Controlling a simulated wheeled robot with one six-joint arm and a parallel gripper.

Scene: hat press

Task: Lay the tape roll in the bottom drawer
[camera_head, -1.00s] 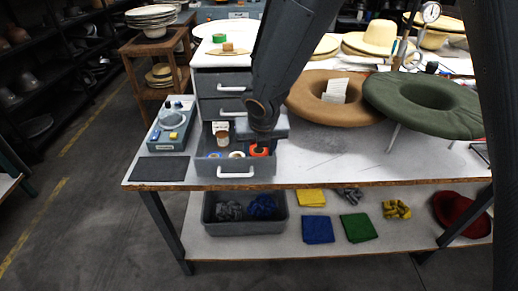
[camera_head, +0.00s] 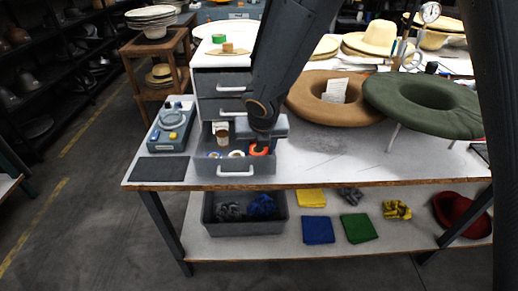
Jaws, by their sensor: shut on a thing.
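The bottom drawer (camera_head: 206,168) of the small grey drawer unit is pulled open at the bench's left end. My gripper (camera_head: 259,147) points down over the right side of this drawer. It is shut on an orange ring-like thing (camera_head: 259,150), which looks like the tape roll. My wrist hides much of it, and I cannot tell whether it touches the drawer floor. A white ring (camera_head: 237,154), a small blue and white thing (camera_head: 215,155) and a brown and white cup-like thing (camera_head: 223,133) show in the drawer.
A green roll (camera_head: 219,38) and a wooden block (camera_head: 228,47) are on top of the unit. Two closed drawers (camera_head: 222,82) are above the open one. A grey control box (camera_head: 171,127) stands left. Brown (camera_head: 313,98) and green (camera_head: 425,105) hats lie right.

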